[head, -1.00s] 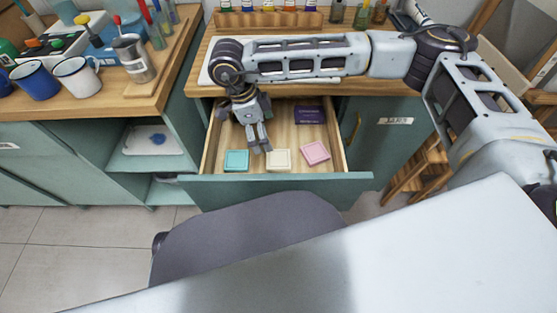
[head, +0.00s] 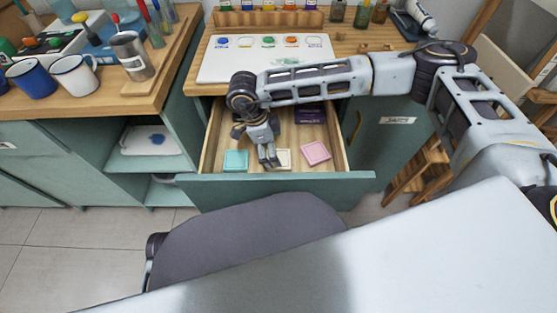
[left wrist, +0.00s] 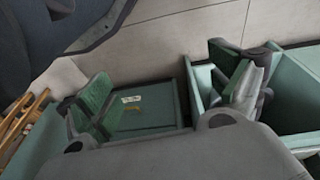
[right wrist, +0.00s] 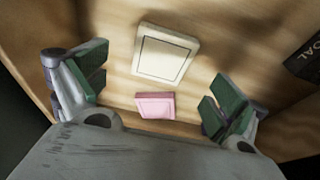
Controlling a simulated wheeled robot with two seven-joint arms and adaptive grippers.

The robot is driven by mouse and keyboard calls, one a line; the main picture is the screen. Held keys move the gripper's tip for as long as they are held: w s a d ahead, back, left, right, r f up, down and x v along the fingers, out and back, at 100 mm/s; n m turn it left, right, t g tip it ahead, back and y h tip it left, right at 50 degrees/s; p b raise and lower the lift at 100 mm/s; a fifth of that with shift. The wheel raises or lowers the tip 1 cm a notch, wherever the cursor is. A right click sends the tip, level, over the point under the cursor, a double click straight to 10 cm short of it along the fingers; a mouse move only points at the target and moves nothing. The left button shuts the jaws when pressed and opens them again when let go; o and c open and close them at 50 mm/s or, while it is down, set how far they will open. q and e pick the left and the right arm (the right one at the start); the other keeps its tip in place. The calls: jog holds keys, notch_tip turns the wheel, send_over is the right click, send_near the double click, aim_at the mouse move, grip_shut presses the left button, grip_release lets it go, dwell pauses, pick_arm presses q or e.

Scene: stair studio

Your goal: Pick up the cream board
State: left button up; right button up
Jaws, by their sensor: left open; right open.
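The cream board (head: 285,158) lies flat in the open drawer (head: 280,182), near its front, between a teal board and a pink board. My right gripper (head: 269,160) reaches down into the drawer, open and empty, and partly hides the cream board's left side in the head view. In the right wrist view the cream board (right wrist: 165,54) lies beyond the open fingers of the right gripper (right wrist: 158,90), apart from them. My left gripper (left wrist: 168,92) is open and empty in the left wrist view, with cabinet fronts behind it; the head view does not show it.
The teal board (head: 236,160) and pink board (head: 315,152) flank the cream one. A dark purple box (head: 310,115) lies farther back in the drawer. A white board with coloured circles (head: 268,58) sits on the counter above.

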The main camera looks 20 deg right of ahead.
pick_arm(q)
jog(key=shift+w, duration=0.1)
pick_arm(e)
jog(key=shift+f, duration=0.1)
jog(key=shift+d+f, duration=0.15)
jog(key=shift+f, duration=0.3)
jog(key=b+x, duration=0.1)
jog(key=x, duration=0.2)
jog(key=shift+d+f, duration=0.15)
jog(key=shift+f, duration=0.4)
pick_arm(q)
jog(key=shift+w+d+r, duration=0.1)
jog(key=shift+w+r, duration=0.05)
jog(key=shift+r, duration=0.35)
jog(key=shift+w+d+r, duration=0.1)
jog(key=shift+r, duration=0.35)
jog(key=shift+s+f, duration=0.1)
pick_arm(e)
jog(key=c, duration=1.1)
jog(key=shift+o, duration=0.2)
